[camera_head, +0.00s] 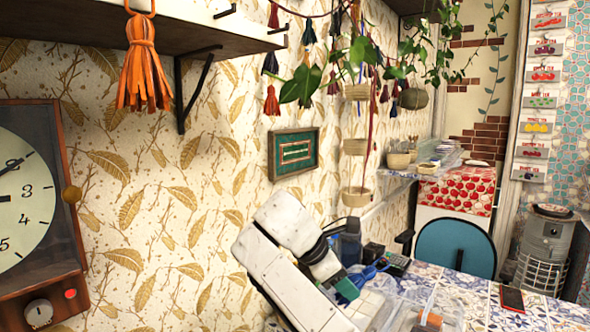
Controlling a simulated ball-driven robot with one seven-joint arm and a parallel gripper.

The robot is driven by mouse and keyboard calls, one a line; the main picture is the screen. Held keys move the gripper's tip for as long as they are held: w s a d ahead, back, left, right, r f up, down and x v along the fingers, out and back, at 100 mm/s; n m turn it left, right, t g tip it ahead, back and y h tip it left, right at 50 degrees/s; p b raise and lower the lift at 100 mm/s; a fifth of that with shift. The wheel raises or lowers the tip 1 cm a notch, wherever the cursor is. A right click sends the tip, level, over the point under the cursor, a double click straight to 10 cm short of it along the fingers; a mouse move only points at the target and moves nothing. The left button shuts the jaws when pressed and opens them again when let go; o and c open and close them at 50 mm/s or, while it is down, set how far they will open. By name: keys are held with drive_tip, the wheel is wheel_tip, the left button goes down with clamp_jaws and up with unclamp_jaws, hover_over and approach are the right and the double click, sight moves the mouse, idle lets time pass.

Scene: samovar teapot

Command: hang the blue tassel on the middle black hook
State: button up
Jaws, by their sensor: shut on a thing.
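The blue tassel (348,290) shows low in the picture, right beside the end of my white arm, over the cluttered table. My gripper (343,272) is at the same place, shut on the blue tassel; the fingertips are partly hidden by my own arm. The middle black hook (225,11) sticks out of the shelf's front edge at the upper left, with nothing on it. An orange tassel (146,65) hangs from the hook to its left. The right black hook (278,29) is bare.
The wooden shelf (100,32) has a black bracket (192,88) below it. A clock (28,200) is on the left and a green framed picture (296,152) on the wall. Tassel garlands and a leafy plant (302,84) hang at top centre. A clear container (425,312) stands on the tiled table (470,293).

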drive_tip(key=s+a+r+n+t+y+b, duration=0.2)
drive_tip(key=r+n+t+y, duration=0.3)
drive_tip(key=r+n, duration=0.5)
drive_tip(key=s+a+r+n+t+y+b, duration=0.1)
drive_tip(key=s+r+n+t+y, duration=0.35)
drive_tip(key=r, duration=1.05)
drive_tip(key=s+a+r+n+g+y+b, duration=0.1)
drive_tip(key=s+a+r+n+y+b, duration=0.15)
drive_tip(key=s+r+n+y, duration=0.35)
drive_tip(key=s+a+r+n+y+b, duration=0.1)
drive_tip(key=s+a+r+n+y, duration=0.25)
drive_tip(key=s+r, duration=0.5)
drive_tip(key=w+a+f+m+p, duration=0.1)
drive_tip(key=w+a, duration=0.5)
drive_tip(key=a, duration=0.2)
drive_tip(key=shift+w+a+f, duration=0.25)
drive_tip(key=shift+a, duration=0.05)
drive_tip(key=shift+f, duration=0.1)
drive_tip(key=o, duration=1.2)
